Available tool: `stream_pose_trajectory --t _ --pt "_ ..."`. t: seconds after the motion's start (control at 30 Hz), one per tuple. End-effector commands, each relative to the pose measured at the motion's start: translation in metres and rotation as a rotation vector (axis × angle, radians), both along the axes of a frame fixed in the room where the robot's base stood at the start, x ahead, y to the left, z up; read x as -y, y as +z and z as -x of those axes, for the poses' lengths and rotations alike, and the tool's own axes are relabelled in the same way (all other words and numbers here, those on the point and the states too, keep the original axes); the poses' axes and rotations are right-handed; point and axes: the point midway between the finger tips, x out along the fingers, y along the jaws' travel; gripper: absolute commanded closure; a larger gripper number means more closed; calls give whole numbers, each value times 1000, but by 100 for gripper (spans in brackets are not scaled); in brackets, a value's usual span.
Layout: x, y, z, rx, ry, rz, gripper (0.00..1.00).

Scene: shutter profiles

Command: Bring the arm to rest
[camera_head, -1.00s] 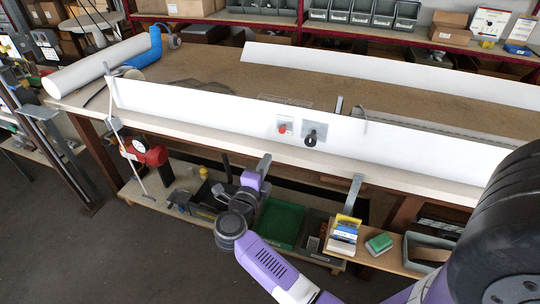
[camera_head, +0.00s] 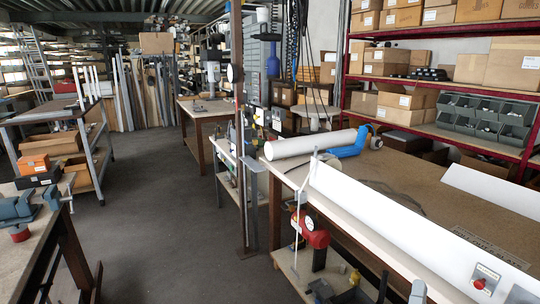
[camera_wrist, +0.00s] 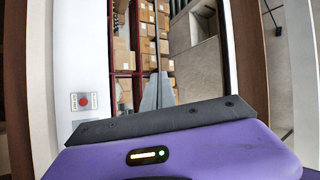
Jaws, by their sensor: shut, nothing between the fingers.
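My gripper (camera_wrist: 158,76) shows in the wrist view beyond my purple wrist housing, its grey fingers together with nothing between them. It points toward shelves of boxes in the background. A white panel with a red button (camera_wrist: 84,101) stands at its left in the wrist view. In the head view my arm and gripper are out of sight. The same red button (camera_head: 479,283) shows there at the lower right, on the long white profile (camera_head: 400,250) on the workbench.
The workbench (camera_head: 425,180) also carries a white tube (camera_head: 308,144) and a blue piece (camera_head: 350,145). Shelves with cartons (camera_head: 400,60) stand behind. Open dark floor (camera_head: 170,210) lies between the benches at left.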

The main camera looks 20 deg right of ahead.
Motion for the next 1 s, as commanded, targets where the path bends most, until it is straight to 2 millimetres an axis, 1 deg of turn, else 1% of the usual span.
stream_pose_trajectory --t 0.03,0.07,0.1,0.17,0.2,0.27,0.3,0.37,0.4,0.47,0.5,0.57,0.6,0.7,0.8,0.9,1.0 --pt "-23 -3 8 -66 46 53 100" --pt "-36 -3 12 -105 72 90 100" --pt "-54 -4 17 -160 108 136 100" --pt "-79 -8 27 -243 158 201 100" --pt "-94 -11 34 -299 191 244 100" --pt "-116 -17 45 -382 238 303 100" --pt "-130 -22 54 -439 269 342 100" --pt "-150 -29 68 -523 313 398 100" --pt "-161 -34 78 -579 340 434 100" --pt "-176 -40 94 -660 381 488 100" --pt "-185 -45 105 -715 407 522 100" --pt "-198 -51 122 -792 446 571 100" --pt "-205 -55 134 -842 471 604 100" --pt "-219 -61 164 -952 530 679 100" --pt "-227 -65 191 -1032 579 733 100" --pt "-232 -67 211 -1078 621 753 100" --pt "-235 -74 226 -1111 657 754 100"
